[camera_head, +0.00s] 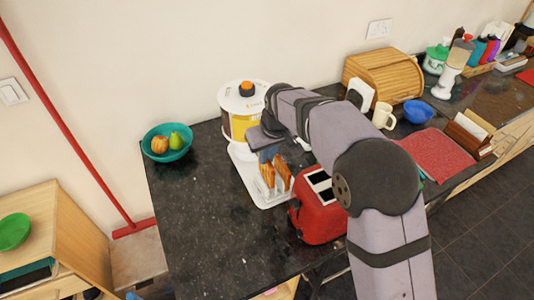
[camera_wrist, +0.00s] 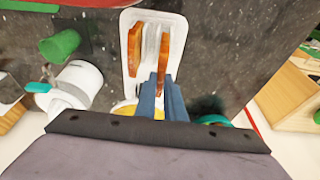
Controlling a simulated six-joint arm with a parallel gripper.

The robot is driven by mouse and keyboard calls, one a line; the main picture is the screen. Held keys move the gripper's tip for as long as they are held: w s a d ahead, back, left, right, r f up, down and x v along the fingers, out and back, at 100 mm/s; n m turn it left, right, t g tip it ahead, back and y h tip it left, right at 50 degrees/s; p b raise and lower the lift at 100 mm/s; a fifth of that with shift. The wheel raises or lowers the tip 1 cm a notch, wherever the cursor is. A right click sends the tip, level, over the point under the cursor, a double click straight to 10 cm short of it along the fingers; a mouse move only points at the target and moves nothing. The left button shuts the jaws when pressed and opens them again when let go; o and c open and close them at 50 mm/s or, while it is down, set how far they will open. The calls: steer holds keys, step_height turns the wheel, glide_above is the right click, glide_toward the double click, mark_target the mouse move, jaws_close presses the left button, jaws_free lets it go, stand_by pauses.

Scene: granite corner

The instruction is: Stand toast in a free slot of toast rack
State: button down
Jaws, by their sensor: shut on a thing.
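My gripper (camera_head: 268,155) points down over the toast rack, its blue fingers shut on a brown slice of toast (camera_head: 267,175). In the wrist view the held toast (camera_wrist: 164,58) stands on edge beyond the fingertips (camera_wrist: 162,92). A second slice (camera_head: 283,173) stands beside it in the rack, apart from it; it also shows in the wrist view (camera_wrist: 135,48). The pale toast rack (camera_head: 274,190) is on a white tray (camera_head: 268,203), partly hidden by the slices. The held slice is at the rack's left part; I cannot tell whether its lower edge rests in a slot.
A red toaster (camera_head: 317,222) stands close at the right. A large white and yellow canister (camera_head: 235,108) with an orange knob stands just behind my gripper. A teal fruit bowl (camera_head: 152,148) is at the left. The dark counter (camera_head: 200,225) in front is clear.

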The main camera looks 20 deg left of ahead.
steer(key=shift+f+b, duration=0.95)
steer(key=shift+f, duration=0.8)
steer(key=c, duration=1.8)
jaws_free()
steer(key=shift+o, duration=0.2)
steer(key=shift+r, duration=0.15)
steer(key=shift+r+p, duration=3.3)
steer(key=shift+r, duration=0.6)
steer(key=shift+f, duration=0.15)
